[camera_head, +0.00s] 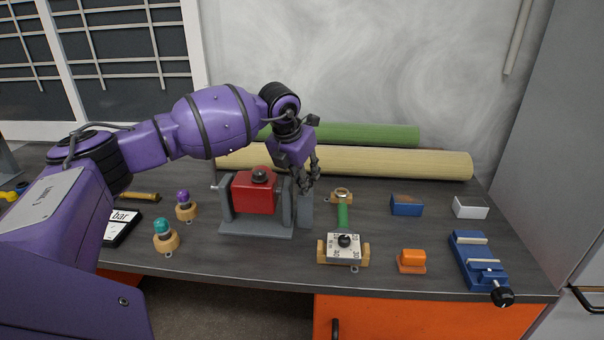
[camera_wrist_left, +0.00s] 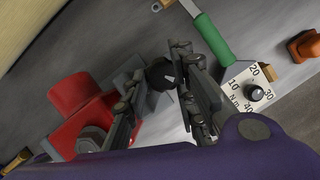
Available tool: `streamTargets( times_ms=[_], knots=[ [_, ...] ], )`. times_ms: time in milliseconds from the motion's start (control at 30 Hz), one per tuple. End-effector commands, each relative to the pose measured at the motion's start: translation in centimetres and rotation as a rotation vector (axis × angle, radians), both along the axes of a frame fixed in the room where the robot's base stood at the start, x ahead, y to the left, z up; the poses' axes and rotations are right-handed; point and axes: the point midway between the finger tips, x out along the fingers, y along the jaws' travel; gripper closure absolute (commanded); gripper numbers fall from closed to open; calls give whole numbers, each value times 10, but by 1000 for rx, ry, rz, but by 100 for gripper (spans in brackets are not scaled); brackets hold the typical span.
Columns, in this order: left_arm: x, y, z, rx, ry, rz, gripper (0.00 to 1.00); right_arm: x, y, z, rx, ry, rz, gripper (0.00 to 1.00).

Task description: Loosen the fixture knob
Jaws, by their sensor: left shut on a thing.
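The grey fixture (camera_head: 256,230) stands on the bench and holds a red block (camera_head: 253,196) with a dark round part on top. In the left wrist view the red block (camera_wrist_left: 78,100) is at the left. The black fixture knob (camera_wrist_left: 160,74) shows between the fingers in the left wrist view; in the head view my gripper hides it. My left gripper (camera_head: 309,181) reaches down at the fixture's right side. In the left wrist view its fingers (camera_wrist_left: 158,82) are shut on the knob, one to each side. My right gripper is in neither view.
A white dial box (camera_head: 344,246) with a black knob and a green handle (camera_head: 343,215) stand right of the fixture. Farther right are an orange block (camera_head: 411,261) and a blue vise (camera_head: 478,262). Two knobbed pegs stand left. Long rolls (camera_head: 400,163) lie behind.

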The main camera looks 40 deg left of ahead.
Motion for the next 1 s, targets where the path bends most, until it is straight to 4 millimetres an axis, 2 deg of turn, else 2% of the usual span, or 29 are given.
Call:
streamTargets(
  times_ms=[333, 1000],
  knots=[
    [-2, 0, 1, 7, 1, 334, 100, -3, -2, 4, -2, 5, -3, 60],
    [-2, -6, -1, 9, 5, 916, 100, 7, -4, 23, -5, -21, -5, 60]
  ],
)
